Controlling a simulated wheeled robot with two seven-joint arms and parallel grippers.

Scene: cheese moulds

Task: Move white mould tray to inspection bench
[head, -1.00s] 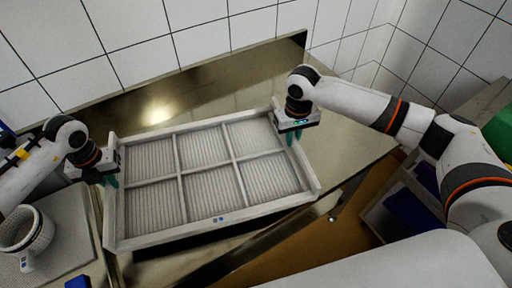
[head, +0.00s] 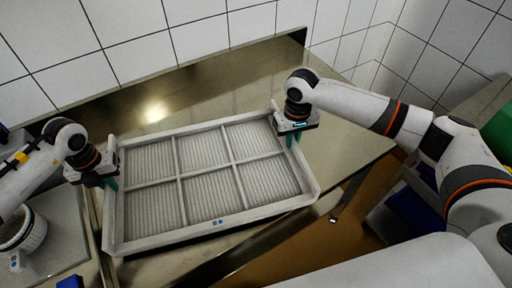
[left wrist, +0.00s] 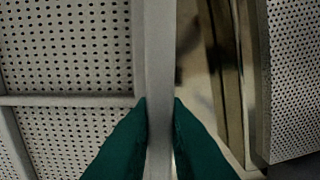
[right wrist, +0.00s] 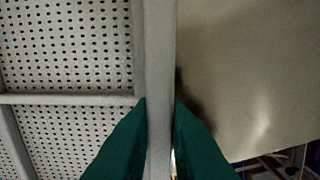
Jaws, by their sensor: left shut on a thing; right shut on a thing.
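The white mould tray (head: 166,241) has several compartments with ribbed, perforated floors and lies over the steel bench (head: 235,85) in the head view. My left gripper (head: 110,183) is shut on its left wall, and my right gripper (head: 291,138) is shut on its right wall. In the left wrist view the green fingers (left wrist: 160,140) sit on both sides of the tray wall (left wrist: 159,60). The right wrist view shows the same for the right fingers (right wrist: 159,140). Whether the tray's underside touches the bench is hidden.
A white perforated mould (head: 30,236) stands on a grey perforated surface (head: 62,225) at the lower left. A blue item (head: 72,282) is at the bottom left edge. A tiled wall (head: 130,40) bounds the back. The bench is bare behind and right of the tray.

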